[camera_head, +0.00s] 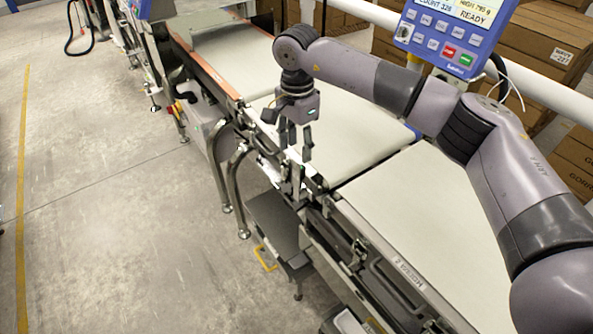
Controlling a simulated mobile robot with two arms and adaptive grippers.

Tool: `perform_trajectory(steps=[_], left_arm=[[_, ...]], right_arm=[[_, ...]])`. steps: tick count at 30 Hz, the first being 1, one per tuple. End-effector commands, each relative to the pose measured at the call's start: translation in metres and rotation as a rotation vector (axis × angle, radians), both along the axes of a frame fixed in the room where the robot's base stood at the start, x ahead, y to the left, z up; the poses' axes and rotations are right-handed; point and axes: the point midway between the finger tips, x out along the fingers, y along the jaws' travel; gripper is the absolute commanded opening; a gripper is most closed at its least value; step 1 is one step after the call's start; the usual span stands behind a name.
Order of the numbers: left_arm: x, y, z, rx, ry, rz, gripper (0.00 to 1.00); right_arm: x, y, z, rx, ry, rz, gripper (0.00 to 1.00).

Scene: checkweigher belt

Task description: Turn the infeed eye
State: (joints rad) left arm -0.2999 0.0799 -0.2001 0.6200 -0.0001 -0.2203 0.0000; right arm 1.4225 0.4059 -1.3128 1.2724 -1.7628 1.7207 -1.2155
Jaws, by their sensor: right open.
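My right gripper (295,147) hangs down from my right arm at the near side rail of the conveyor, close to the gap between two belts. Its fingers are apart, with nothing seen between them. Just below the fingertips a small upright metal bracket (297,180) stands at the rail; it may carry the infeed eye, but the eye itself is too small and partly covered to make out. I cannot tell whether the fingers touch it. My left gripper is not in view.
Pale belts (425,225) run from lower right to upper left. A blue control panel (450,35) reading READY stands behind my right arm. Cardboard boxes (540,45) and a white rail (550,95) lie beyond. A dark step (272,222) sits below the rail. The grey floor (110,220) at left is clear.

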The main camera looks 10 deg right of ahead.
Motion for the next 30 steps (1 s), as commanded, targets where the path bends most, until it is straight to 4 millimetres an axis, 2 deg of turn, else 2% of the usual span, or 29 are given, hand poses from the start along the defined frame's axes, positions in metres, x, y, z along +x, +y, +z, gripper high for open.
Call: perform_trajectory(steps=[6, 13, 18, 27, 30], left_arm=[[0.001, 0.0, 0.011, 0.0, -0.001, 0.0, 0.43], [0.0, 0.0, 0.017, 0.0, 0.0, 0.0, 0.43], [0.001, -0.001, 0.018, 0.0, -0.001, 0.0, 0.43], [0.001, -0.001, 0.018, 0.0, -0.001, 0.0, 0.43], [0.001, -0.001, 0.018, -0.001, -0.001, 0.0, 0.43]], right_arm=[[-0.002, 0.0, -0.047, 0.001, 0.005, 0.0, 0.43], [-0.001, 0.001, -0.084, 0.004, 0.002, 0.0, 0.43], [-0.001, 0.001, -0.097, 0.002, 0.0, 0.001, 0.43], [0.0, 0.001, -0.099, 0.003, -0.001, 0.001, 0.43], [0.0, 0.001, -0.099, 0.003, -0.001, 0.001, 0.37]])
